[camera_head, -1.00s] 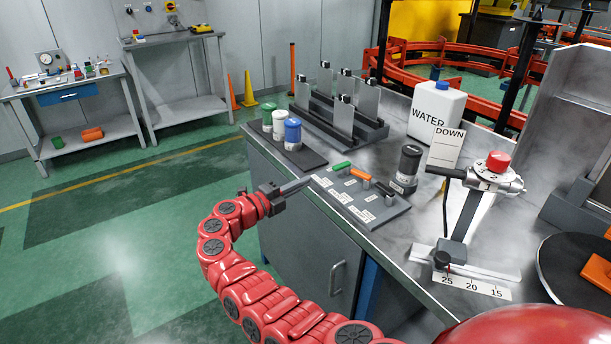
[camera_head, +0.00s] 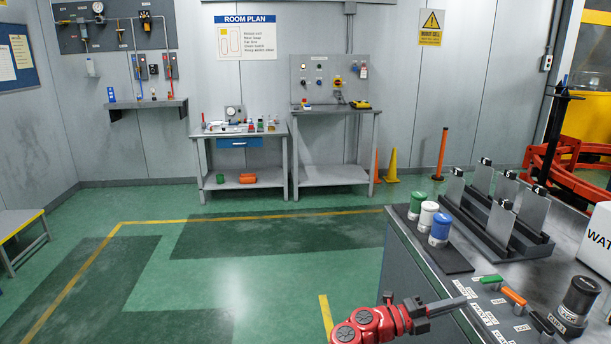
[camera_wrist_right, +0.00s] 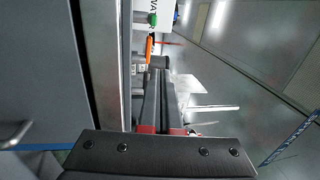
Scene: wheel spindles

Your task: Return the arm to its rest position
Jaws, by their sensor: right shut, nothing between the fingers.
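My right arm, red and jointed, comes in at the bottom of the head view. Its grey gripper (camera_head: 460,301) points right, at the near left edge of the workbench (camera_head: 400,235), beside the labelled tool board (camera_head: 497,318). The jaws are shut and empty. In the right wrist view, the two dark fingers (camera_wrist_right: 160,75) lie together beside the bench edge, with nothing between them. Whether the gripper touches the board cannot be told. My left gripper is not in view.
Green, white (camera_head: 428,216) and blue cups stand on a dark mat on the bench. Behind them is a rack of upright plates (camera_head: 502,223). A black cylinder (camera_head: 578,300) stands by the board. Open green floor lies left of the bench.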

